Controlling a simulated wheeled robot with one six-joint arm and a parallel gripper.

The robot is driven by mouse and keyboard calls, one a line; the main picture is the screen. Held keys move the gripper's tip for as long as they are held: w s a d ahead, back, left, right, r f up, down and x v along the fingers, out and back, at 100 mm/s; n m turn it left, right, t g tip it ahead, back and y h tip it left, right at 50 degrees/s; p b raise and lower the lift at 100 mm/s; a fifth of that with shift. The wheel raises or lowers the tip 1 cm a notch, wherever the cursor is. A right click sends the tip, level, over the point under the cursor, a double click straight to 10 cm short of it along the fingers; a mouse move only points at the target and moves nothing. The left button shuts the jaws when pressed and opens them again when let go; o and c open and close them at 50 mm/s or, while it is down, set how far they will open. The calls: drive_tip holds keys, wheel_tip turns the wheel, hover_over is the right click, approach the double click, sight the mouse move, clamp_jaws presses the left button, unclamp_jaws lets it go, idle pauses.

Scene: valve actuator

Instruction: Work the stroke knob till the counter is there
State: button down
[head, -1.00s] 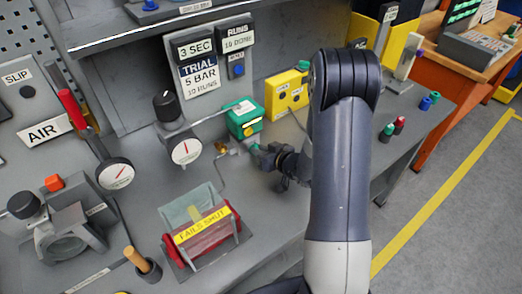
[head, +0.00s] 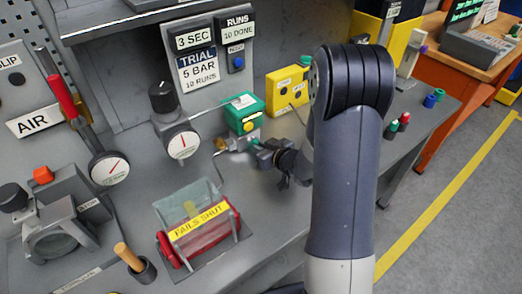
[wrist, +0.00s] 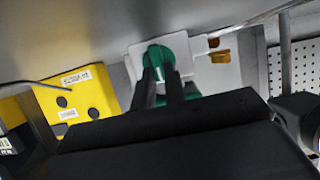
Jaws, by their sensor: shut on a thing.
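A green box (head: 245,113) with a yellow window sits on the bench in the head view, with a grey block under it. My gripper (head: 257,147) reaches in from the right just below it. In the wrist view my gripper (wrist: 160,74) has its two dark fingers shut on a round green knob (wrist: 160,54) in front of a pale grey block. The knob's underside is hidden by the fingers, and no lettering shows on it. The counter (head: 237,30) on the back panel, under "RUNS", reads "10 DONE". A trial card (head: 198,68) reads "5 BAR, 10 RUNS".
A display (head: 193,39) reads "3 SEC". A yellow box (head: 288,91) stands right of the green one. A pressure gauge (head: 182,145) is to the left, and a red frame (head: 200,232) labelled "FAILS SHUT" is in front.

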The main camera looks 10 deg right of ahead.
drive_tip(key=c, duration=1.5)
unclamp_jaws()
drive_tip(key=shift+o, duration=0.2)
drive_tip(key=v, duration=1)
drive_tip(key=shift+s+d+r, duration=0.2)
drive_tip(key=shift+s, duration=0.1)
drive_tip(key=x, duration=1.1)
drive_tip(key=shift+s, duration=0.1)
